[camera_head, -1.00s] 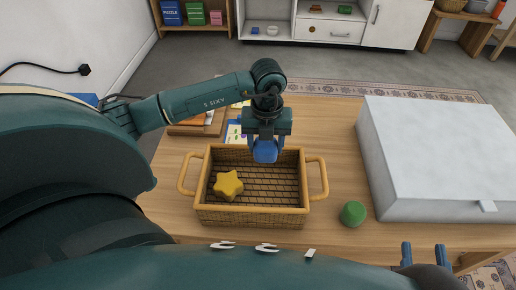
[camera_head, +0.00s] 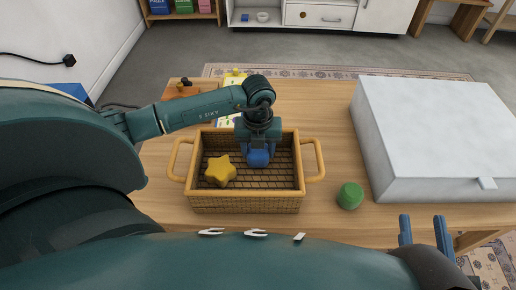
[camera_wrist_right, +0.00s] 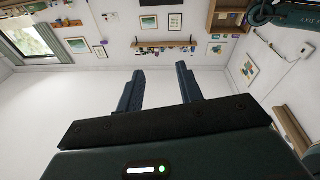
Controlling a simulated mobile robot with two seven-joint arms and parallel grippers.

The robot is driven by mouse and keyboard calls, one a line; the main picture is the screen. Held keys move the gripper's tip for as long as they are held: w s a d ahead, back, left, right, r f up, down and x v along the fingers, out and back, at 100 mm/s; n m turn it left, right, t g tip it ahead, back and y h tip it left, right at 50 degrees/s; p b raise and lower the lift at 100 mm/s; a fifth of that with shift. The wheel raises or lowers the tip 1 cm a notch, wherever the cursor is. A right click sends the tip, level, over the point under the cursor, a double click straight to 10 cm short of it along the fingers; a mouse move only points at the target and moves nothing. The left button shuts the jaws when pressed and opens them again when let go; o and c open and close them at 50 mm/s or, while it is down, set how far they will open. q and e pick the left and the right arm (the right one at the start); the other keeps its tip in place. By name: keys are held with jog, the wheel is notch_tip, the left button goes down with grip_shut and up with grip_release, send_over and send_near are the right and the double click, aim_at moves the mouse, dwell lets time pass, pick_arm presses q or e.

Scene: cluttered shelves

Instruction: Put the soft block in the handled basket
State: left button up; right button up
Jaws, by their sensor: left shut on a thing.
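The handled basket (camera_head: 245,203) is a woven tan basket with a loop handle at each end, standing on the wooden table. My left gripper (camera_head: 258,150) points down inside the right half of the basket opening, shut on a blue block (camera_head: 258,158), which seems to be the soft block. Whether the block touches the basket floor cannot be told. A yellow star (camera_head: 221,171) lies in the basket's left half. My right gripper (camera_head: 425,230) is open and empty at the table's front right; its spread fingers also show in the right wrist view (camera_wrist_right: 160,90).
A green cylinder (camera_head: 350,196) stands on the table right of the basket. A large white box (camera_head: 435,130) fills the table's right side. Books or cards (camera_head: 230,121) and a wooden board (camera_head: 180,90) lie behind the basket, partly hidden by my left arm.

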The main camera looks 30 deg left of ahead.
pick_arm(q)
jog(key=o, duration=1)
